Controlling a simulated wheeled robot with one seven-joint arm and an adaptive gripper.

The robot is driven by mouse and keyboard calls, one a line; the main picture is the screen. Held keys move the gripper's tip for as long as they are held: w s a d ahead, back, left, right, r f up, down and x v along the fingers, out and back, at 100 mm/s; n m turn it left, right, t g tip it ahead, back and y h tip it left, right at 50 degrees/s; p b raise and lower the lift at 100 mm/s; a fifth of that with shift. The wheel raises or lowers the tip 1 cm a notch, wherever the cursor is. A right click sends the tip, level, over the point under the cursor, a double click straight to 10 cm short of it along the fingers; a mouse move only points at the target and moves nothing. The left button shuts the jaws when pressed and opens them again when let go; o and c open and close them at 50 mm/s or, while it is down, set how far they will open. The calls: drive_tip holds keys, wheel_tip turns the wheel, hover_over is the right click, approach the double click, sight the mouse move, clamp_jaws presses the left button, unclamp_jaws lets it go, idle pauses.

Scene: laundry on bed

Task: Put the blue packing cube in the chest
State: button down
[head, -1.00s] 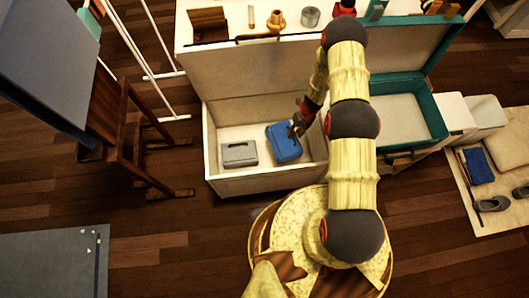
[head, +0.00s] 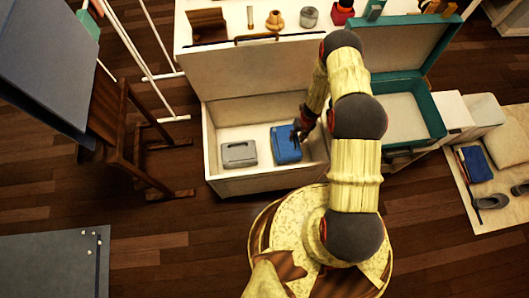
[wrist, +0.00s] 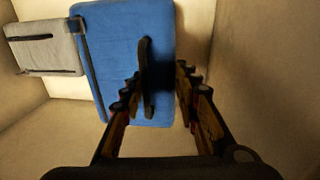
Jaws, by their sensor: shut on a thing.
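The blue packing cube (head: 286,145) is inside the open white chest (head: 250,185), at the right of a grey case. I cannot tell whether it rests on the chest floor or hangs just above it. My gripper (head: 297,137) reaches down into the chest at the cube's upper right. In the wrist view my gripper (wrist: 160,78) has its fingers on either side of the dark handle of the blue cube (wrist: 115,40) and is shut on the cube. The finger contact itself is partly hidden.
The grey case (head: 239,154) lies in the chest's left part; it also shows in the wrist view (wrist: 45,48). An open teal suitcase (head: 437,120) stands to the right. A wooden chair (head: 120,140) is at left. Small items stand on the white surface behind.

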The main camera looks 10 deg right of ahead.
wheel_tip(320, 180, down, 10)
drive_tip(key=b, duration=0.4)
drive_tip(key=shift+b, duration=0.3)
drive_tip(key=c, duration=1.3)
unclamp_jaws()
drive_tip(key=shift+f, duration=0.1)
drive_tip(key=shift+c, duration=0.2)
drive_tip(key=r+p, duration=0.2)
drive_tip(key=r, duration=0.2)
drive_tip(key=d+r+p, duration=0.1)
drive_tip(key=r, duration=0.3)
drive_tip(key=r+p, duration=0.2)
drive_tip(key=r, duration=0.2)
drive_tip(key=shift+d+r+p, duration=0.15)
drive_tip(key=shift+d+p, duration=0.1)
drive_tip(key=shift+p, duration=0.1)
